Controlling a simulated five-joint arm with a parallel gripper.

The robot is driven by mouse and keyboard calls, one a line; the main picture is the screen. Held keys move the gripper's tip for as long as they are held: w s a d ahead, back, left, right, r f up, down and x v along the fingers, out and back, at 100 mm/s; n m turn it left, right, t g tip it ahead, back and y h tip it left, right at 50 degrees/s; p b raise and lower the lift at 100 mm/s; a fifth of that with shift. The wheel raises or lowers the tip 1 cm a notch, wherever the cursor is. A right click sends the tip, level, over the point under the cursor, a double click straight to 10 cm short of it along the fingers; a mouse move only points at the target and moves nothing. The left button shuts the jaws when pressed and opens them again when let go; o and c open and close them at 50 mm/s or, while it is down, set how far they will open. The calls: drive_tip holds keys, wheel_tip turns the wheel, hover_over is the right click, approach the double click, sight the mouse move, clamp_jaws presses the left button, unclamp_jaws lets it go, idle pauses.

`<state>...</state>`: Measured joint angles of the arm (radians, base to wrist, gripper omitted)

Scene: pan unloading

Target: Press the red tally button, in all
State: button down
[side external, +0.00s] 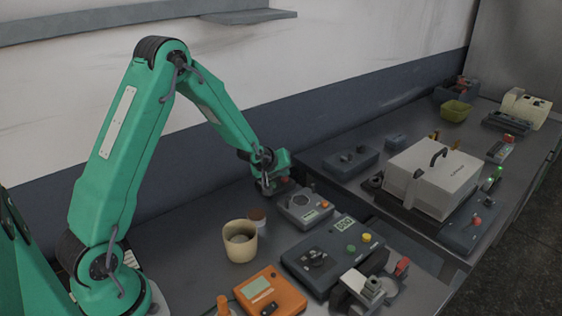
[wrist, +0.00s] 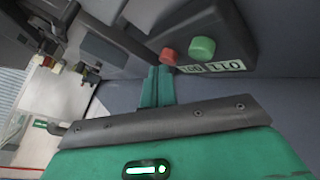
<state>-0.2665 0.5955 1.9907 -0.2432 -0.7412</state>
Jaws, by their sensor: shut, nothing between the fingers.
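The red button (wrist: 168,56) shows in the wrist view beside a green button (wrist: 201,48) on a dark grey box (wrist: 232,30). Two small displays (wrist: 226,66) with digits sit next to the buttons. My gripper (wrist: 159,70) is shut and empty, its green fingertips close to the red button. I cannot tell whether they touch it. In the side external view my gripper (side external: 268,190) is low over the bench near the wall, behind a grey device with a round top (side external: 304,207). The button is not clear there.
A beige cup (side external: 240,241), an orange meter (side external: 270,292) and a dark box with yellow and green buttons (side external: 330,256) stand nearer the camera. A white lidded box (side external: 432,178) stands on the right bench. Some bare bench lies left of the cup.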

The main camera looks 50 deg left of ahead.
drive_tip(key=shift+f, duration=0.4)
idle(0.7)
drive_tip(key=shift+r, duration=0.95)
drive_tip(key=shift+r, duration=0.15)
wheel_tip(320, 180, up, 5)
drive_tip(key=shift+f, duration=0.1)
idle(0.6)
idle(0.6)
